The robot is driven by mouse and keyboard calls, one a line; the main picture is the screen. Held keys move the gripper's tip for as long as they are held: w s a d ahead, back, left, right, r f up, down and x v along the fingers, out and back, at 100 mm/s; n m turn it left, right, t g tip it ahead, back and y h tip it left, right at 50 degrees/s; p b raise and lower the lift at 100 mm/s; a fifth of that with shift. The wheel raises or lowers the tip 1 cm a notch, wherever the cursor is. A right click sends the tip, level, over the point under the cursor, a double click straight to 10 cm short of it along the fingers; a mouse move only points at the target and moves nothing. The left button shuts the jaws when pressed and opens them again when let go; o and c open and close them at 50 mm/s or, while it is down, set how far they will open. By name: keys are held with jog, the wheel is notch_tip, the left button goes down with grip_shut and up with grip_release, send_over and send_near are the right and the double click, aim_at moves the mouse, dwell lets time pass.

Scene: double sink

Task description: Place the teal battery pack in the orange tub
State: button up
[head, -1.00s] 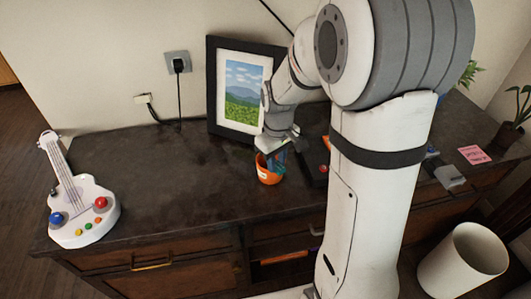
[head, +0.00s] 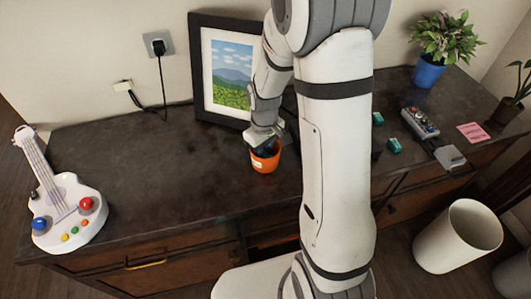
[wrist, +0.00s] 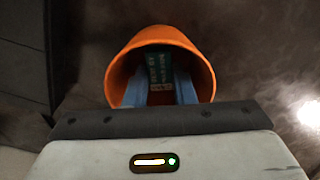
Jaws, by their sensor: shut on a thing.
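The orange tub (head: 265,161) stands on the dark dresser top in front of the picture frame. It also shows in the wrist view (wrist: 118,72), its mouth facing the camera. My gripper (head: 264,146) is over the tub, with its blue fingers (wrist: 165,90) reaching inside the rim. The fingers are shut on a teal battery pack (wrist: 160,68), which shows between them inside the tub's mouth. The pack is hidden in the head view. I cannot tell whether it touches the tub's bottom.
Two small teal items (head: 393,146) lie right of my arm, near a grey device with buttons (head: 420,122). A toy guitar (head: 62,212) is at the left. A framed picture (head: 222,75) stands behind the tub. The dresser top between guitar and tub is clear.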

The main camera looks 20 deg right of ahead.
jog(key=shift+f, duration=0.7)
jog(key=shift+f, duration=0.15)
jog(key=o, duration=0.7)
